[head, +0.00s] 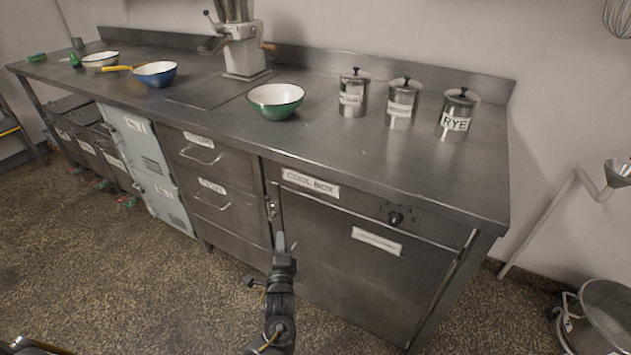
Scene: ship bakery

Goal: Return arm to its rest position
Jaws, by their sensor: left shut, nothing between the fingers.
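My left gripper (280,242) is in the lower middle of the head view, in front of the left edge of the cool box door (345,262). Its fingers are shut with nothing seen between them and point up toward the door's latch side. I cannot tell whether the fingertips touch the door. The cool box door looks closed. My right gripper is not in view.
The steel counter (330,150) carries a green bowl (276,101), a blue bowl (155,74), a mill (243,50) and lidded canisters (402,105). Drawers (212,165) sit left of the cool box. A metal bin (605,315) stands at lower right. Speckled floor in front is clear.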

